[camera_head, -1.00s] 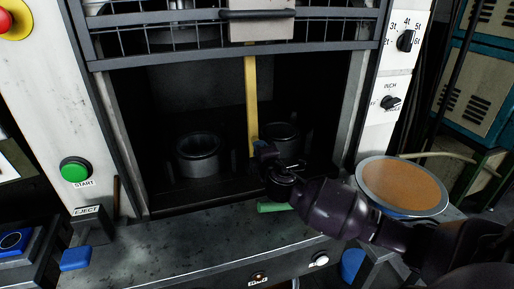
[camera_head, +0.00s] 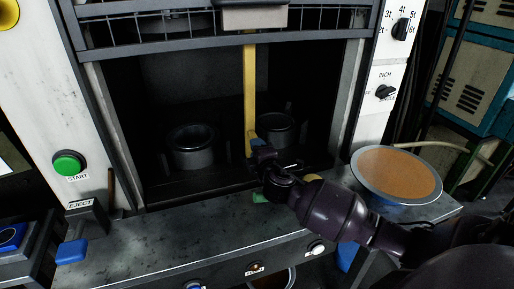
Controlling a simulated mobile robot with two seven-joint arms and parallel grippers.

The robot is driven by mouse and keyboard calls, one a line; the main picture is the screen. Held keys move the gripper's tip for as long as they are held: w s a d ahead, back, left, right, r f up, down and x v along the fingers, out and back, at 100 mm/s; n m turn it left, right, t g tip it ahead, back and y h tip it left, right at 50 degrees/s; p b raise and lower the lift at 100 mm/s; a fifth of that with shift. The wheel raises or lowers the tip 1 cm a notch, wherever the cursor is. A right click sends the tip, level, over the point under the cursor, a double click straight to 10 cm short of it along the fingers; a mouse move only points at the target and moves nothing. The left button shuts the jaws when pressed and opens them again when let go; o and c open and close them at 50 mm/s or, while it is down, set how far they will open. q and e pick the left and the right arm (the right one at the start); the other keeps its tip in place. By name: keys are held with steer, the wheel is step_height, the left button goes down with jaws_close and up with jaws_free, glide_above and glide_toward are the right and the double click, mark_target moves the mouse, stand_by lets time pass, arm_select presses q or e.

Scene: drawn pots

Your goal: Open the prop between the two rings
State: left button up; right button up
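The prop is an upright yellow bar (camera_head: 250,90) hanging in the dark press opening between two grey rings. The left ring (camera_head: 192,147) is in full view. My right gripper (camera_head: 258,145) is at the lower end of the prop, beside a small blue part there. Its fingers are small and dark, so I cannot tell whether they are closed on the prop. My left gripper is out of view.
A round pan with an orange-brown surface (camera_head: 397,172) stands right of the opening. A green START button (camera_head: 68,163) and a blue EJECT lever (camera_head: 72,251) are at left. A dark barred guard (camera_head: 150,40) spans the top. The front ledge (camera_head: 170,240) is mostly clear.

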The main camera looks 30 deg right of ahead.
steer(key=shift+o, duration=1.1)
steer(key=shift+f, duration=0.15)
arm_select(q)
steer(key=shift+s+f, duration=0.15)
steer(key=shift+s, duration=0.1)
arm_select(e)
steer(key=shift+o, duration=0.2)
steer(key=shift+r, duration=0.25)
steer(key=o, duration=0.5)
steer(key=r, duration=0.3)
steer(key=r+p, duration=0.1)
steer(key=r, duration=0.2)
steer(key=r+p, duration=0.1)
steer(key=r, duration=0.2)
steer(key=shift+w+d, duration=0.15)
steer(key=shift+w, duration=0.25)
steer(key=r, duration=0.2)
steer(key=s+r+p, duration=0.1)
steer(key=r, duration=0.1)
steer(key=shift+s+a+r, duration=0.1)
steer(key=shift+a, duration=0.1)
steer(key=c, duration=0.5)
arm_select(q)
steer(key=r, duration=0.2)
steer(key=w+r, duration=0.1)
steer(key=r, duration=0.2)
steer(key=shift+p, duration=0.4)
arm_select(e)
step_height(320, 180, up, 7)
